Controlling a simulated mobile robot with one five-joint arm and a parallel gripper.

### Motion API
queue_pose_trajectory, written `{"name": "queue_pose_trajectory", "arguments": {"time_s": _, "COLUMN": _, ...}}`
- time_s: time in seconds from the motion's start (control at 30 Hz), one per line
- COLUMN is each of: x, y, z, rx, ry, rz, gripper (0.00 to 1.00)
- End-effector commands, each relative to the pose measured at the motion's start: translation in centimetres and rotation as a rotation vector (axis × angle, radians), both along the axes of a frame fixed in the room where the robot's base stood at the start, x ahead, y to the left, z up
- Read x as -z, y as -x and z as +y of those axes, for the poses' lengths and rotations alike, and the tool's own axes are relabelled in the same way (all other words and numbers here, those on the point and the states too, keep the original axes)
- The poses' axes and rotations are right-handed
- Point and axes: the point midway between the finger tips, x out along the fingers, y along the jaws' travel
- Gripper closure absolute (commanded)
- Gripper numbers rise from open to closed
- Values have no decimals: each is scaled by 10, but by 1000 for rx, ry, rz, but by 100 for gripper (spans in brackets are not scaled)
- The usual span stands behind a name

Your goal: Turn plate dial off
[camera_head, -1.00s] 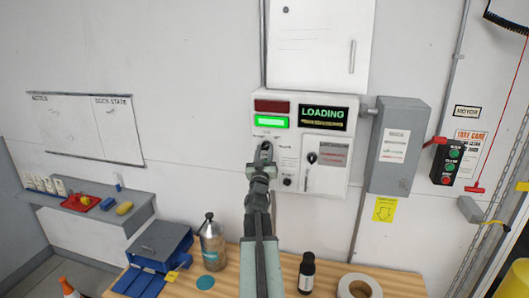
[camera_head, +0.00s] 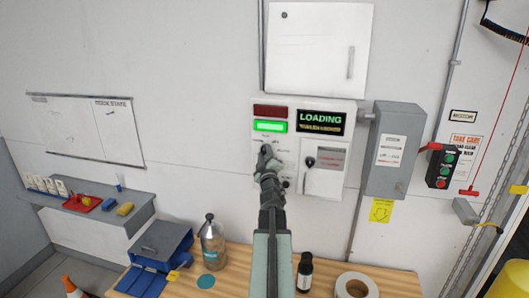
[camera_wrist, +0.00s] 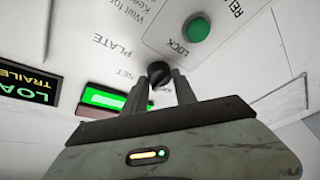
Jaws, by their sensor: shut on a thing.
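The plate dial (camera_wrist: 158,73) is a small black knob by the words PLATE and SET in the wrist view. My gripper (camera_wrist: 161,84) has one finger on each side of it and is shut on it. In the head view my gripper (camera_head: 267,153) reaches up to the left part of the white control panel (camera_head: 283,160) and hides the dial. The dial's exact pointer setting is not clear. A green lamp (camera_head: 270,126) is lit above the gripper, under a dark red one (camera_head: 271,111). The display (camera_head: 320,118) reads LOADING.
A green LOCK button (camera_wrist: 196,28) is near the dial. A black knob (camera_head: 310,162) sits on the panel's small door. A grey box (camera_head: 399,145) stands to the right. Below, a bottle (camera_head: 212,243), a dark bottle (camera_head: 305,272) and a tape roll (camera_head: 356,286) are on the wooden bench (camera_head: 235,281).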

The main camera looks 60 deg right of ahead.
Motion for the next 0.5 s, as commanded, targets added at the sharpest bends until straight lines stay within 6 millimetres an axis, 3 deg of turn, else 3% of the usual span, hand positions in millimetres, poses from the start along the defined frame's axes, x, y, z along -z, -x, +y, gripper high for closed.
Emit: {"name": "queue_pose_trajectory", "arguments": {"time_s": 0.5, "x": -2, "y": 0, "z": 0, "rx": -2, "ry": 36, "rz": 102, "gripper": 100}}
